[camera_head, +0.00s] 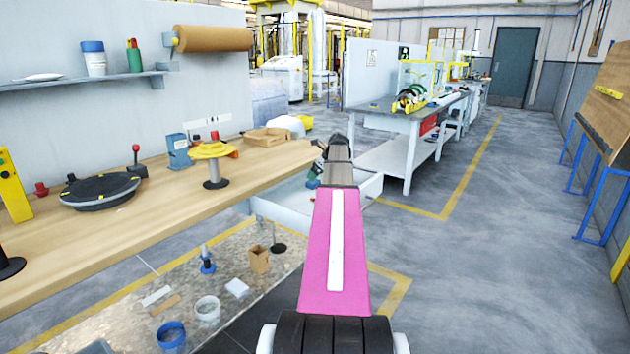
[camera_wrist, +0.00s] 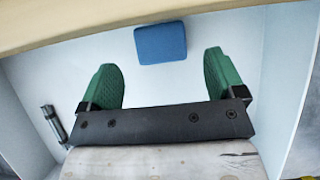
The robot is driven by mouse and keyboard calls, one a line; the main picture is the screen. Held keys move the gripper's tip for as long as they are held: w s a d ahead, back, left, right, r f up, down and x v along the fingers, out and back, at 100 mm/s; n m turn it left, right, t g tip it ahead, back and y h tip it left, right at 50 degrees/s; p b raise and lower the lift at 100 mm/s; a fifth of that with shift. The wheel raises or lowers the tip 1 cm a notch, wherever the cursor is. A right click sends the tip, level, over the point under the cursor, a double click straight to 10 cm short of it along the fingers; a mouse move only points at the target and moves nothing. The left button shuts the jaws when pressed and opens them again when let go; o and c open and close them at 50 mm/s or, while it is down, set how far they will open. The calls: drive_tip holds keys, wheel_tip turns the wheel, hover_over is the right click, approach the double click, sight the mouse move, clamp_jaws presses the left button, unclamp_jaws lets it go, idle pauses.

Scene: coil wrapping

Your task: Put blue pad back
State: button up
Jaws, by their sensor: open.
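The blue pad (camera_wrist: 161,43) is a small rounded rectangle lying on the pale floor of a white drawer or bin (camera_wrist: 50,70) in the wrist view. My gripper (camera_wrist: 163,75) is open, its two green fingers spread wide and empty. The pad lies beyond the fingertips, roughly centred between them and not held. In the head view my gripper is mostly hidden behind my pink arm, near the white drawer (camera_head: 372,188) under the right end of the workbench. The pad itself cannot be made out for sure in the head view.
The wooden workbench (camera_head: 120,215) overhangs the drawer; its edge (camera_wrist: 120,22) crosses the top of the wrist view. A dark cylindrical tool (camera_wrist: 54,124) lies at the drawer's left side. A lower shelf (camera_head: 130,320) holds tape rolls and small boxes.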

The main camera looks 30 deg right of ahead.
drive_tip(key=v, duration=0.7)
drive_tip(key=shift+s+r, duration=0.15)
drive_tip(key=shift+r, duration=0.05)
drive_tip(key=shift+d, duration=0.1)
